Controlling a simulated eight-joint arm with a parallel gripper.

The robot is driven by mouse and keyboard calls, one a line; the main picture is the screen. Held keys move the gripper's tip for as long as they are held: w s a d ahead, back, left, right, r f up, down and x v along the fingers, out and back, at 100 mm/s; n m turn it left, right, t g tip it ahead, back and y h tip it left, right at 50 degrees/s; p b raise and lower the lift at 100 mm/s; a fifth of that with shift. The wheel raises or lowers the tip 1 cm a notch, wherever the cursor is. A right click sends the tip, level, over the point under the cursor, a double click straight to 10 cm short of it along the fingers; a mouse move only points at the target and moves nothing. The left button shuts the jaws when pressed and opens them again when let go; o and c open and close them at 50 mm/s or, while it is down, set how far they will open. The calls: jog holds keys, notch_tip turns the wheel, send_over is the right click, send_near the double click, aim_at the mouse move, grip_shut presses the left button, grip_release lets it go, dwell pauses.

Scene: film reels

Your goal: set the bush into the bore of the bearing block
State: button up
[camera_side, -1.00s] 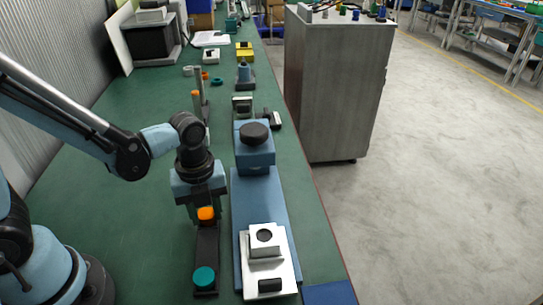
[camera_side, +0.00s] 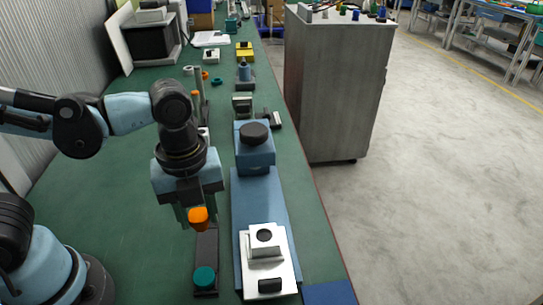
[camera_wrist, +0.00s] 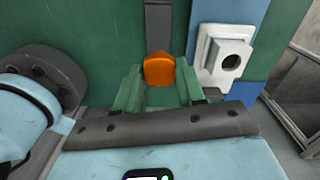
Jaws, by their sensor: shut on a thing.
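My gripper (camera_side: 190,212) is shut on an orange bush (camera_side: 198,219) and holds it up above the black strip. In the wrist view the orange bush (camera_wrist: 160,69) shows between the two green fingers of my gripper (camera_wrist: 159,80). The bearing block (camera_side: 263,250) is pale, with a dark round bore facing up, and stands to the right of my gripper on a blue base. The block also shows in the wrist view (camera_wrist: 217,58), right of the fingers. The bush is apart from the block.
A black strip (camera_side: 207,250) lies left of the block, with a teal round piece (camera_side: 204,279) at its near end. A blue machine with a dark knob (camera_side: 254,133) stands behind the block. Small parts line the green bench farther back.

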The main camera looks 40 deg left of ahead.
aim_at(195, 220)
jog(key=shift+s+d+r, duration=1.05)
jog(key=shift+s+d, duration=0.1)
jog(key=shift+d, duration=0.1)
jog(key=shift+s+d+r, duration=0.1)
jog(key=shift+d+r, duration=0.05)
jog(key=shift+d, duration=0.05)
jog(key=shift+d+r, duration=0.15)
jog(key=shift+d, duration=0.05)
jog(key=w+d+r, duration=0.1)
jog(key=w+d, duration=0.4)
jog(key=w, duration=0.4)
jog(key=shift+d+f, duration=0.2)
jog(key=shift+f, duration=2.5)
jog(key=shift+f, duration=0.55)
jog(key=o, duration=0.8)
jog(key=shift+c, duration=0.2)
